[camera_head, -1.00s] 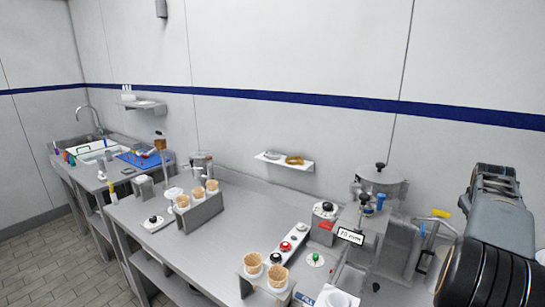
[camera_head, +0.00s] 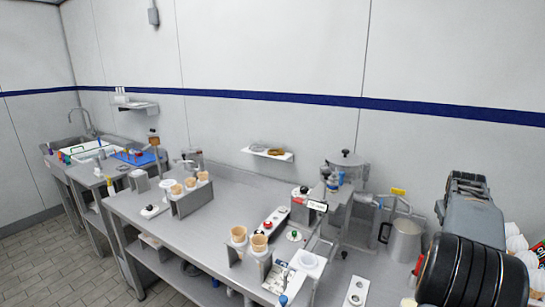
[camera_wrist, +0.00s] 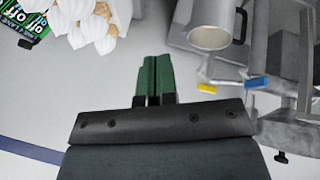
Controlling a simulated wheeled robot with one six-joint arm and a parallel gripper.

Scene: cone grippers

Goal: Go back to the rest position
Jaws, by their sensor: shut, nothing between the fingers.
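My gripper (camera_wrist: 153,82) shows in the wrist view with its green fingers together and nothing between them. It is clear of the metal jug and the white-and-tan items around it. In the head view my dark arm (camera_head: 465,235) stands at the right edge, and the fingers are not visible there.
A steel counter (camera_head: 225,235) carries cones in holders (camera_head: 190,184) and a machine (camera_head: 345,195). A metal jug (camera_head: 405,240) stands near my arm and also shows in the wrist view (camera_wrist: 212,28). A wall shelf (camera_head: 268,153) is behind. The counter's middle has free room.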

